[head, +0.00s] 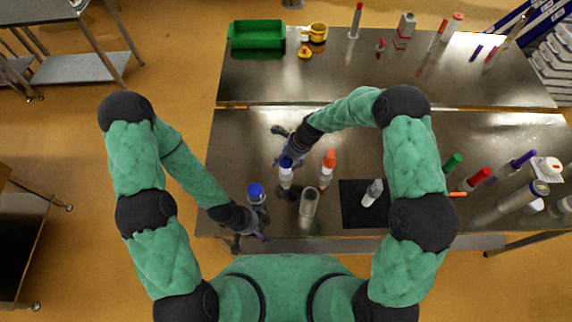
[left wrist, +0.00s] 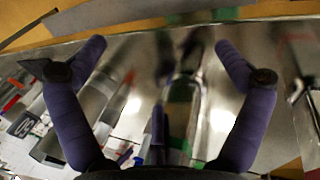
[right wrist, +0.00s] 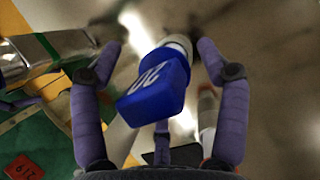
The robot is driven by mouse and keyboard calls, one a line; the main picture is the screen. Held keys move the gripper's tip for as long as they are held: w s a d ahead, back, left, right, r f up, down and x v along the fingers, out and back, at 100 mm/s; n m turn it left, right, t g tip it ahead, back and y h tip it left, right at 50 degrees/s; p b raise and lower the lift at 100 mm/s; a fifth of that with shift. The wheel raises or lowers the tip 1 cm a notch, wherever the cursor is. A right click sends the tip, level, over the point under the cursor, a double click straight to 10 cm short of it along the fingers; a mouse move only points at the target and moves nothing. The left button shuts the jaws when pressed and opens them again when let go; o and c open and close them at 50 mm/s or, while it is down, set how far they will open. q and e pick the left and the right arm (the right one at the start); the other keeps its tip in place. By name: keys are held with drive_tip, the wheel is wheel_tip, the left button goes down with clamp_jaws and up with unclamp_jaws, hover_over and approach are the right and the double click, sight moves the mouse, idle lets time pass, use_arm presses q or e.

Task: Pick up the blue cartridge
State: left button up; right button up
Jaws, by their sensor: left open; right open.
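Two blue-topped things stand on the near steel table: a white-bodied one (head: 286,173) and a greyer one (head: 256,193) to its left. I cannot tell for sure which is the blue cartridge. My right gripper (head: 285,146) is open beside the white-bodied one. In the right wrist view a blue cap with a number (right wrist: 155,90) and a pale body lies between the open fingers (right wrist: 162,62), with no clear grip. My left gripper (head: 250,238) is open near the table's front edge, just below the greyer one. In the left wrist view a blurred clear cylinder (left wrist: 182,105) shows between the fingers (left wrist: 160,50).
An orange-capped bottle (head: 328,168) and a grey metal cylinder (head: 309,202) stand close right of the blue-topped things. A black mat (head: 351,217) carries a small grey-white bottle (head: 372,193). A green bin (head: 258,34) stands on the far table. The near table's left part is clear.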

drive_tip(key=c, duration=1.4)
drive_tip(key=shift+c, duration=0.2)
